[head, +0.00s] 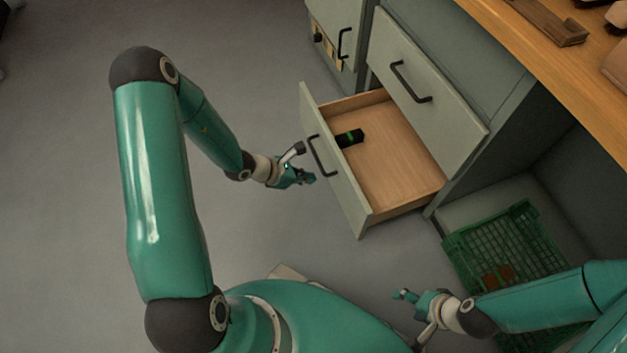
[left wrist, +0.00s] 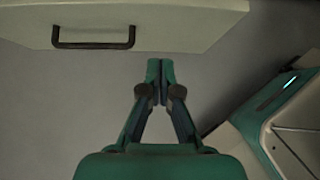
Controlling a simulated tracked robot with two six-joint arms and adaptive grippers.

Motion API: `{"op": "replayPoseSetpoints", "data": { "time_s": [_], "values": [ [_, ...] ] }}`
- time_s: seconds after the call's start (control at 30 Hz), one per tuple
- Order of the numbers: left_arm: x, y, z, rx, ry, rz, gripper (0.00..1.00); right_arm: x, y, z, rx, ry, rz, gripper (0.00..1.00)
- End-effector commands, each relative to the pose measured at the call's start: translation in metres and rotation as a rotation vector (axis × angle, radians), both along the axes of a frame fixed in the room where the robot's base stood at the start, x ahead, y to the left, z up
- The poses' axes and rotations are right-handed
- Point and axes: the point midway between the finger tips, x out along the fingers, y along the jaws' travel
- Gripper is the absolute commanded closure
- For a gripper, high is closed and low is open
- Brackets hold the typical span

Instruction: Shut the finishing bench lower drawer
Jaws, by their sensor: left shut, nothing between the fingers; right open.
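The lower drawer (head: 335,175) of the finishing bench stands pulled out, with its wooden inside showing. Its grey front has a black bar handle (head: 322,156), which also shows at the top left of the left wrist view (left wrist: 93,44). A small black item with a green band (head: 350,138) lies inside, near the front. My left gripper (head: 311,178) is shut and empty, just outside the drawer front near the handle; in the left wrist view its fingertips (left wrist: 160,64) are together below the front, apart from the handle. My right gripper (head: 400,296) is open and empty, low on the right, away from the drawer.
The upper drawer (head: 440,100) above is shut. A green crate (head: 510,250) with brown pieces stands on the floor right of the drawer. The wooden benchtop (head: 560,75) is at the upper right. The grey floor left of the drawer is clear.

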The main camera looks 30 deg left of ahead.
Motion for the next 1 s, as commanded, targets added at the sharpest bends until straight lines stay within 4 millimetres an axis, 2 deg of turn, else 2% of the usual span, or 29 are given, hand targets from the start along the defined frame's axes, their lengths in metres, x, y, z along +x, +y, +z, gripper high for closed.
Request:
{"op": "replayPoseSetpoints", "data": {
  "time_s": [0.03,0.4,0.5,0.7,1.0],
  "values": [
    [0.004,-0.005,-0.010,-0.001,0.001,-0.004,1.00,0.000,0.000,-0.006,0.000,0.000,0.000,0.32],
    [0.045,-0.038,-0.063,0.000,0.002,-0.007,1.00,0.000,0.000,-0.032,0.000,0.000,0.000,0.32],
    [0.059,-0.048,-0.058,0.001,-0.001,-0.006,1.00,0.000,0.000,-0.034,0.000,0.000,0.000,0.32],
    [0.072,-0.058,-0.057,0.001,0.001,-0.004,1.00,0.000,0.000,-0.038,0.000,0.000,0.000,0.32],
    [0.075,-0.059,-0.057,0.000,0.002,-0.001,1.00,0.000,0.000,-0.038,0.000,0.000,0.000,0.32]
  ]
}}
